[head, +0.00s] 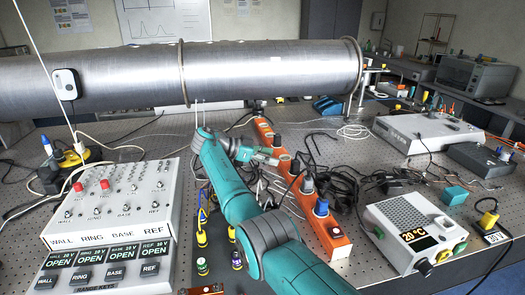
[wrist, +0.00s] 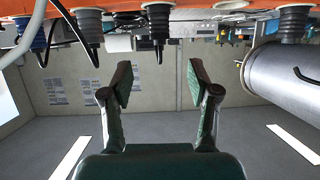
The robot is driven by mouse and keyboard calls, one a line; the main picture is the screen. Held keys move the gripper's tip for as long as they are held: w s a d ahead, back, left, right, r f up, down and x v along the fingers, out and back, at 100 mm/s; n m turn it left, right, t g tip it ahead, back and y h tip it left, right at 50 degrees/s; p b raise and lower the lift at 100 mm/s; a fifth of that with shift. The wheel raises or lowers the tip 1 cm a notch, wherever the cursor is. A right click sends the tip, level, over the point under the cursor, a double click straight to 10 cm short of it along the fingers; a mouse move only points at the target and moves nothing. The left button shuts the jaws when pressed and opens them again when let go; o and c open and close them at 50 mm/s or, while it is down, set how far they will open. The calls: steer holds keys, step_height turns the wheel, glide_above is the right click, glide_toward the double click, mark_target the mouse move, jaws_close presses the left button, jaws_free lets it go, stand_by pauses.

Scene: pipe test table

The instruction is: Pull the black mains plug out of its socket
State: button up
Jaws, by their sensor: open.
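An orange socket strip (head: 331,240) runs away from me across the middle of the table in the head view. In the wrist view, which looks upside down, the strip (wrist: 190,14) crosses the top. A dark plug (wrist: 158,20) with a black cable hangs there, roughly in line with the gap between my fingers. My gripper (wrist: 159,75) is open and empty, apart from the plugs. My gripper (head: 272,157) is beside the strip's left edge in the head view.
A large metal pipe (head: 240,72) spans above the back of the table. A grey control box (head: 120,205) stands left, and a white 20 °C unit (head: 405,228) front right. Loose black cables (head: 345,185) lie right of the strip.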

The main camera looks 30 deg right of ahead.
mark_target(296, 161)
steer(key=x, duration=1)
steer(key=shift+s+d+f, duration=0.1)
steer(key=shift+d, duration=0.2)
jaws_close()
stand_by(0.6)
steer(key=shift+r, duration=2.05)
